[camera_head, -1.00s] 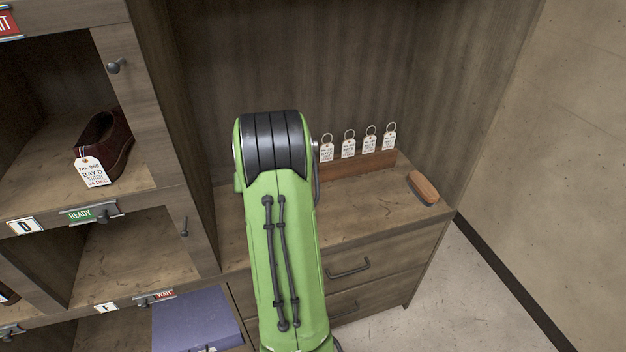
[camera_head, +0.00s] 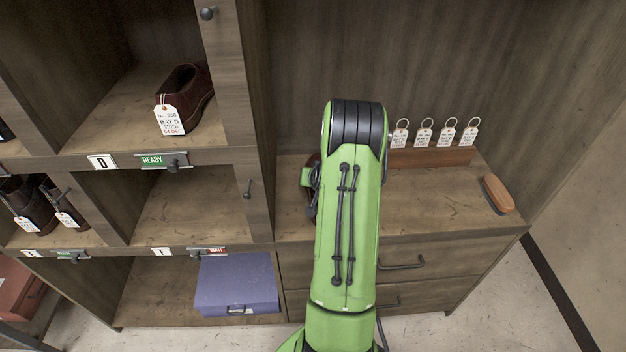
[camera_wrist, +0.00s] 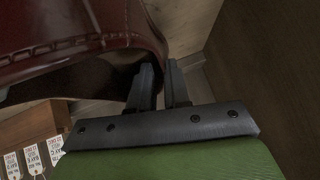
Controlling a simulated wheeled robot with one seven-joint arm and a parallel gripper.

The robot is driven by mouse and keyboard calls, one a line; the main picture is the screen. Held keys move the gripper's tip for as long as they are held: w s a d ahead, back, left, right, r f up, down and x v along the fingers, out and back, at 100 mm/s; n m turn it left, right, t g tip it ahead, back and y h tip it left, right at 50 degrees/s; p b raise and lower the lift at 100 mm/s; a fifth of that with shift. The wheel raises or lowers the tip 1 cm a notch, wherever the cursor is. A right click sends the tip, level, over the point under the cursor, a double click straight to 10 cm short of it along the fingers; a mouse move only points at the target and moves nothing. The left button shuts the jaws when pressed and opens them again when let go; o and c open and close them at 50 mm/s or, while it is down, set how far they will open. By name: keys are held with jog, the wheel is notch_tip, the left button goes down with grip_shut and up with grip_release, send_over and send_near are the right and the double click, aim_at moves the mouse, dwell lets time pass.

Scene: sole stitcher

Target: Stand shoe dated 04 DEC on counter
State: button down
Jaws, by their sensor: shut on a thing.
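My gripper (camera_wrist: 162,88) is shut on a dark red leather shoe (camera_wrist: 75,35), whose stitched side fills the upper left of the wrist view. In the head view my arm hides most of the gripper and shoe; a dark sliver of the shoe (camera_head: 311,162) shows left of my arm, over the counter (camera_head: 430,208). I cannot tell whether the shoe touches the counter, and its tag is not visible. Another dark red shoe (camera_head: 192,88) stands in bay D with a white tag (camera_head: 169,121) that appears to read 04 DEC.
A wooden tag rack (camera_head: 430,157) with several ringed tags stands at the counter's back. A brush (camera_head: 497,194) lies at its right end. The cubby's upright wall (camera_head: 258,195) borders the counter's left. A purple box (camera_head: 236,283) sits below bay F. The counter's right half is mostly clear.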

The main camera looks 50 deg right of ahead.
jog(key=c, duration=1.1)
grip_release()
jog(key=p+v, duration=0.1)
jog(key=v, duration=1.1)
jog(key=shift+a, duration=0.1)
